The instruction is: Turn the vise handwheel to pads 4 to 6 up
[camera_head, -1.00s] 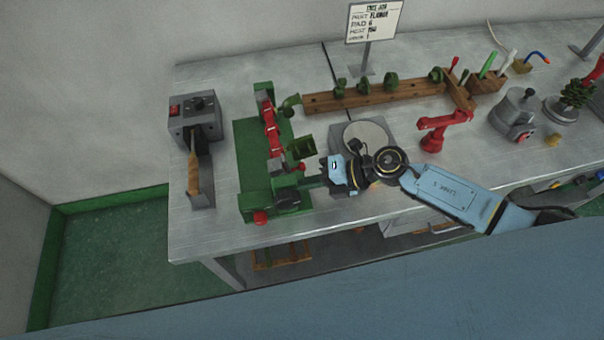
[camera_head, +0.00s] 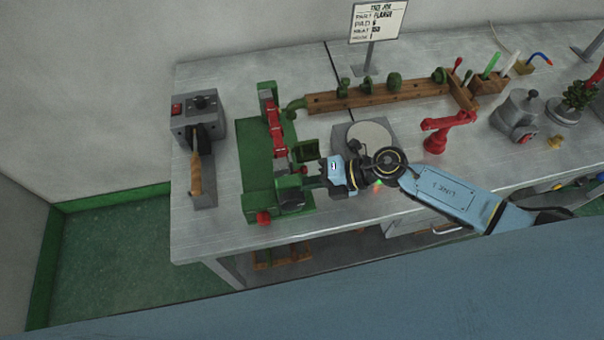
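The green vise (camera_head: 256,150) stands at the left part of the bench, with a row of red pads (camera_head: 275,125) along its middle. A green box-shaped part (camera_head: 308,150) sits at its right side. A red knob (camera_head: 263,217) shows at its front end. My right gripper (camera_head: 303,182) comes in from the right and is at the vise's front end, where the handwheel seems to be. The fingers and the handwheel merge in dark shapes, so I cannot tell whether they grip it. Pad numbers are not readable. My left gripper is not in view.
A grey unit with a wooden-handled tool (camera_head: 195,175) stands left of the vise. A round plate (camera_head: 368,138) lies behind my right wrist. A wooden rack (camera_head: 380,95) with green parts, a red clamp-like stand (camera_head: 437,135) and a job sign (camera_head: 377,22) stand farther back and right.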

